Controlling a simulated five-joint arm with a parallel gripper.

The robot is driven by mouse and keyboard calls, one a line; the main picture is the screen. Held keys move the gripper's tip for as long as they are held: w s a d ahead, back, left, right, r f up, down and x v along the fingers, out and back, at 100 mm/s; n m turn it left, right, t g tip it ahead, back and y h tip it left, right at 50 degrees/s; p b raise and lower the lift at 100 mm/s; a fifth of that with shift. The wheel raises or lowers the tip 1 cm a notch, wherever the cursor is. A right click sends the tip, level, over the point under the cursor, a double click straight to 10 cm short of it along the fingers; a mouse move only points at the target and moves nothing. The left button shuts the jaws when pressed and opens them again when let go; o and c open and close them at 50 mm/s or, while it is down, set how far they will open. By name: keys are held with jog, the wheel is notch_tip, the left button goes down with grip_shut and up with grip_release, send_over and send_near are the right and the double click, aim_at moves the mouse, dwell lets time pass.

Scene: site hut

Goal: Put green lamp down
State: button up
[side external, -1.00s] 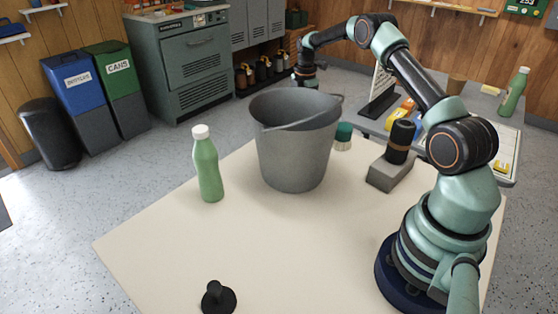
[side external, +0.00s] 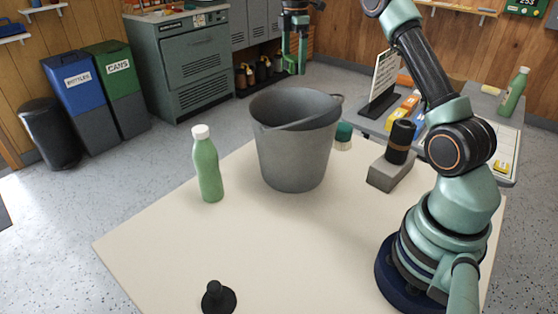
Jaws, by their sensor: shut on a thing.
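My gripper (side external: 295,62) hangs high at the top centre of the side external view, above and beyond the grey bucket (side external: 296,150). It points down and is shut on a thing. A small green shape shows between and around its fingers, which looks to be the green lamp. It is too small to tell the lamp's edges from my green fingers. The gripper is clear of the bucket's rim in the picture. The inside of the bucket is mostly hidden.
A green bottle (side external: 207,168) stands left of the bucket. A green-topped brush (side external: 343,136) and a grey block with a black cylinder (side external: 390,172) stand right of it. A black knobbed disc (side external: 218,298) is at the front. The cream tabletop (side external: 290,240) is clear in the middle.

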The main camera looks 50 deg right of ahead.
jog(key=s+a+r+m, duration=0.2)
jog(key=a, duration=0.4)
jog(key=s+a+r+m, duration=0.1)
jog(key=a+r+m, duration=0.2)
jog(key=a, duration=0.4)
jog(key=n, duration=0.9)
send_over(261, 226)
notch_tip(261, 226, down, 8)
jog(key=r, duration=0.1)
jog(key=shift+n, duration=0.3)
notch_tip(261, 226, down, 20)
jog(key=shift+f, duration=0.25)
jog(key=shift+f, duration=0.1)
jog(key=shift+o, duration=1.4)
